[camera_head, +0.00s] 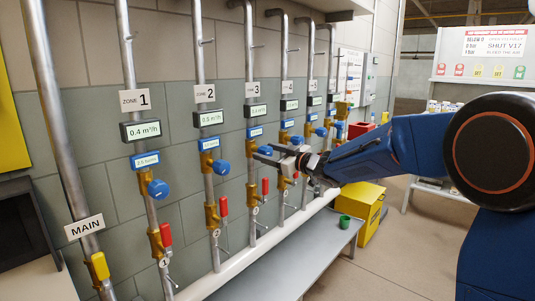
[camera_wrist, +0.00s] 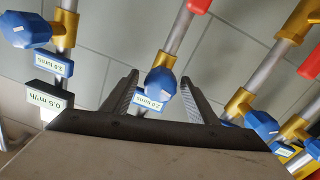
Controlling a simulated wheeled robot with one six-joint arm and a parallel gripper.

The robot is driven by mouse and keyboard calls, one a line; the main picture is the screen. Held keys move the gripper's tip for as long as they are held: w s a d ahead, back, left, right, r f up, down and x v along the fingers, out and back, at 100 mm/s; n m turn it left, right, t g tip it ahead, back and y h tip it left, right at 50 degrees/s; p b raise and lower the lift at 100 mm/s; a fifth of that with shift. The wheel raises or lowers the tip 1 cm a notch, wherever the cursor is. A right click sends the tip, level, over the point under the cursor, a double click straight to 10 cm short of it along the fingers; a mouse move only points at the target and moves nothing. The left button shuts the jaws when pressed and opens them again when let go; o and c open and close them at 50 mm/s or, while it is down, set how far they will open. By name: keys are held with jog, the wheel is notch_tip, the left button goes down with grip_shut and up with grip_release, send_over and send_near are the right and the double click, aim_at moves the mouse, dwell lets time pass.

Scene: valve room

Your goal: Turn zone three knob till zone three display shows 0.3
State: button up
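The zone three display (camera_head: 256,111) is on the third numbered pipe, under the "3" sign (camera_head: 252,89); its digits are too small to read surely. The blue zone three knob (camera_head: 265,150) is below it, partly behind my gripper. My gripper (camera_head: 267,155) reaches in from the right at this knob. In the wrist view, which is upside down, a blue knob (camera_wrist: 160,82) sits between the two dark fingers (camera_wrist: 160,95), with a gap on each side. The fingers are open. The knob's blue label (camera_wrist: 148,103) shows beside it; the gripper body hides what lies below.
Zone two's knob (camera_head: 222,167) and zone one's knob (camera_head: 158,189) are to the left. Red valve handles (camera_head: 223,205) sit lower on the pipes. Neighbouring knobs (camera_wrist: 27,30) flank the fingers in the wrist view. A grey bench (camera_head: 290,265) stands below; a yellow box (camera_head: 362,208) is right.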

jog(key=v, duration=1.7)
jog(key=shift+d, duration=0.2)
jog(key=shift+s+f, duration=0.1)
jog(key=shift+s, duration=0.05)
jog(key=s+d+m+t+h, duration=0.35)
jog(key=d+m+h, duration=0.25)
jog(key=d+h, duration=0.5)
jog(key=s+d+f+m+g+h, duration=0.15)
jog(key=s+d+f+m, duration=0.25)
jog(key=s+d, duration=0.4)
jog(key=s+f+m+g, duration=0.1)
jog(key=s+f+g, duration=0.2)
jog(key=s, duration=0.6)
jog(key=s+d+f+m+g, duration=0.1)
jog(key=s+f+g, duration=0.1)
jog(key=s+f, duration=0.5)
jog(key=s+d+f+m+g+h, duration=0.1)
jog(key=s+f+g, duration=0.2)
jog(key=s, duration=0.9)
notch_tip(320, 180, down, 2)
jog(key=shift+s+f+g, duration=0.1)
jog(key=shift+s+g, duration=0.2)
